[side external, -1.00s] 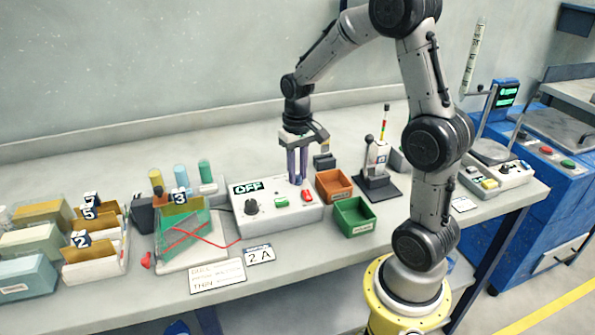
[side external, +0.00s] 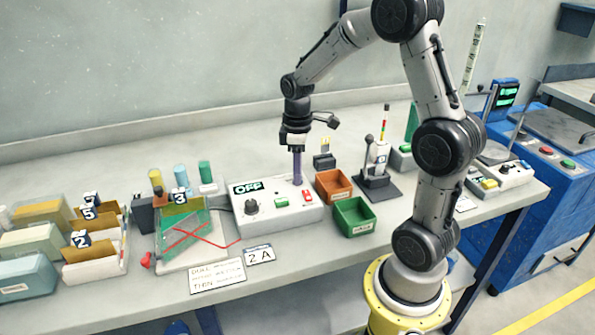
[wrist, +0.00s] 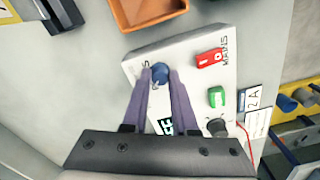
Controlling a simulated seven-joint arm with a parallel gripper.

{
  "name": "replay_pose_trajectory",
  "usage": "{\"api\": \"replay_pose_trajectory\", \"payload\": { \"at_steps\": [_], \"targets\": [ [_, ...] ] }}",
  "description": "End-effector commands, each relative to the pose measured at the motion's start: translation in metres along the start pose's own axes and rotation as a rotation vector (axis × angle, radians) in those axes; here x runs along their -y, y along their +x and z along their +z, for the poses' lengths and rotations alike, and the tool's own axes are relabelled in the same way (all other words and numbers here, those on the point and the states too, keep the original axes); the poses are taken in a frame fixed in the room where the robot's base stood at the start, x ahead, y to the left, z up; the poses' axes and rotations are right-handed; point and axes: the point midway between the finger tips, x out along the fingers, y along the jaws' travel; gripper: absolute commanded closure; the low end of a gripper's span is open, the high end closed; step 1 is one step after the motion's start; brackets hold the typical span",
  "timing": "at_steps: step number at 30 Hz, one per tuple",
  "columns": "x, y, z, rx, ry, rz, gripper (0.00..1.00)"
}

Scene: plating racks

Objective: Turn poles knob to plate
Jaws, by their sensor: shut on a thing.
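The white control box (side external: 268,222) stands on the bench with an "OFF" display (side external: 248,187) on it. My gripper (side external: 297,182) points straight down at the box's back right part. In the wrist view, its two purple fingers (wrist: 160,78) are closed around a round blue knob (wrist: 160,74), one on each side. A label beside this knob is mostly hidden by a finger; only its last letter or so reads. In the side view the fingers hide the knob.
The box also carries a red switch (wrist: 209,58) marked MAINS, a green switch (wrist: 216,96) and a black knob (side external: 251,206). An orange bin (side external: 333,186) and a green bin (side external: 354,217) stand close to its right. A tank with a red wire (side external: 190,237) is at its left.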

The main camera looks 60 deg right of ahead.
Motion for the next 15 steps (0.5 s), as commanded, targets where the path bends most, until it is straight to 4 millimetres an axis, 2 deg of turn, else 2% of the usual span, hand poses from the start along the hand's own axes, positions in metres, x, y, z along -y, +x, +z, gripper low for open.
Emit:
{"api": "replay_pose_trajectory", "payload": {
  "at_steps": [6, 15],
  "targets": [
    [-0.0004, -0.0017, -0.0004, -0.002, -0.105, 0.002, 1.0],
    [-0.0005, -0.0019, -0.0006, -0.003, -0.162, 0.003, 1.0]
  ]
}}
